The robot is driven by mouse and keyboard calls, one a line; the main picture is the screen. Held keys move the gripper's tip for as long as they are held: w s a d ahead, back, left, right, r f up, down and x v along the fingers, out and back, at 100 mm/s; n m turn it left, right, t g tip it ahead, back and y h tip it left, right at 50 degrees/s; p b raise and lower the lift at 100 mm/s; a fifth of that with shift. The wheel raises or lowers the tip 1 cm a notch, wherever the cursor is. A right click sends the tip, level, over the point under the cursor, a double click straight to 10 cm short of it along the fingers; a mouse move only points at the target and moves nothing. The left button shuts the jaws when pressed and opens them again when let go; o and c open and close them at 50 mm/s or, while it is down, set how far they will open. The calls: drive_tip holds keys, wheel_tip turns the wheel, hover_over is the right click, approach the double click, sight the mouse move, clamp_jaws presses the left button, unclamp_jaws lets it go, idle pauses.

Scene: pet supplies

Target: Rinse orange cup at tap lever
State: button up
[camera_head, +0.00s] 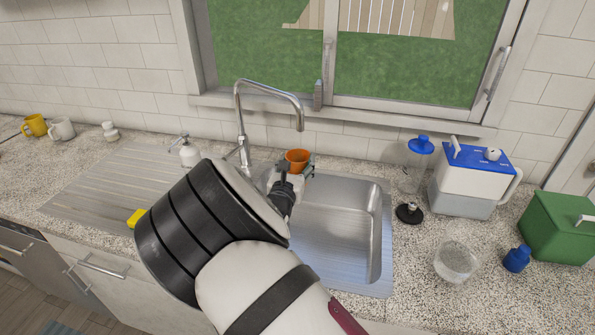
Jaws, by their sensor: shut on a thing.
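The orange cup (297,156) is at the back left edge of the sink, below and close to the spout of the metal tap (241,110). My gripper (304,170) reaches over the sink from the front and is shut on the orange cup; my arm hides much of the grip. The cup looks roughly upright, with its opening up. The tap lever (232,153) shows at the tap's base, left of the cup. No water stream is visible from the spout.
The sink basin (345,215) looks empty on its right side. A soap dispenser (188,153) and a yellow sponge (136,218) are left. A blue-topped stand (420,145), white-and-blue container (470,180), glass bowl (456,262) and green box (558,230) are right.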

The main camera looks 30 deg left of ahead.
drive_tip(key=shift+w, duration=0.2)
drive_tip(key=shift+w+d, duration=0.2)
drive_tip(key=shift+w, duration=0.15)
idle(0.4)
drive_tip(key=s+d+p, duration=0.3)
drive_tip(key=d, duration=0.4)
drive_tip(key=shift+d, duration=0.2)
idle(0.4)
drive_tip(key=shift+s, duration=0.1)
idle(1.1)
